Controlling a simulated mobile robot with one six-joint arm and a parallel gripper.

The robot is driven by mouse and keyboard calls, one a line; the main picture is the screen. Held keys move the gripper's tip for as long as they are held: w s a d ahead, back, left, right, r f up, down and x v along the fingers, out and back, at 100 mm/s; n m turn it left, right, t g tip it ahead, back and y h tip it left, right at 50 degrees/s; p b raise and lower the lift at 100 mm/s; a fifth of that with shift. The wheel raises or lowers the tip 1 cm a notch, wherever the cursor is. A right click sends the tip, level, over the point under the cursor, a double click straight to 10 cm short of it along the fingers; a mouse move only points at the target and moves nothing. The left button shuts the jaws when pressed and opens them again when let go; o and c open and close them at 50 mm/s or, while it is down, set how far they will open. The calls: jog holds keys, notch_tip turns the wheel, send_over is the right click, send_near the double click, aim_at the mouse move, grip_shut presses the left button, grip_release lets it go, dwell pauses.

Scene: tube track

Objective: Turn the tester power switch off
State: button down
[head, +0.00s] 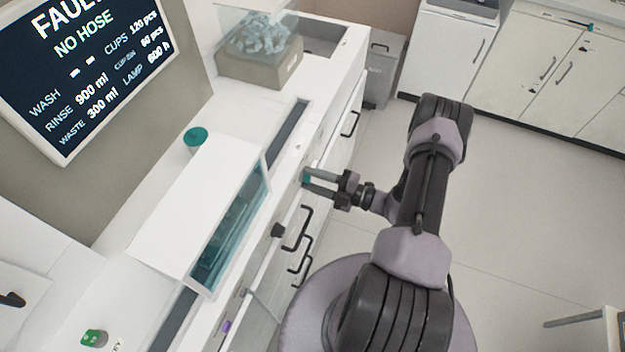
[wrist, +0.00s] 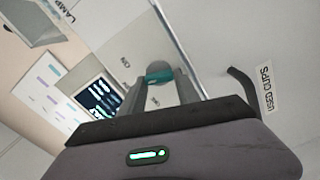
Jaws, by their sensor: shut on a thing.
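The tester power switch shows in the wrist view as a small teal knob (wrist: 158,75) on a pale front panel, with small lettering beside it that is hard to read. My gripper (wrist: 160,82) is shut on this knob, one finger on each side. In the head view my gripper (head: 308,181) reaches left to the front of the white bench, and a bit of teal shows at its fingertips. The fingers hide part of the knob, and I cannot tell which position it is in.
A wall screen (head: 85,70) reads FAULT, NO HOSE. The white tester housing (head: 200,190) with a glass front stands on the bench (head: 330,72). Black drawer handles (head: 301,228) stick out below my gripper. A label reading USED CUPS (wrist: 267,88) is at right. Open floor (head: 520,170) lies behind my arm.

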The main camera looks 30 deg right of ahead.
jog(key=n, duration=0.2)
jog(key=n+b, duration=0.1)
jog(key=n, duration=0.3)
jog(key=shift+f+b, duration=0.25)
jog(key=shift+b, duration=0.05)
jog(key=n+b, duration=0.1)
jog(key=n, duration=0.5)
jog(key=shift+f+n, duration=0.1)
jog(key=shift+n, duration=0.2)
jog(key=c, duration=0.9)
grip_release()
jog(key=shift+d, duration=0.1)
jog(key=p+v, duration=0.2)
jog(key=v, duration=1.5)
jog(key=shift+s+d, duration=0.15)
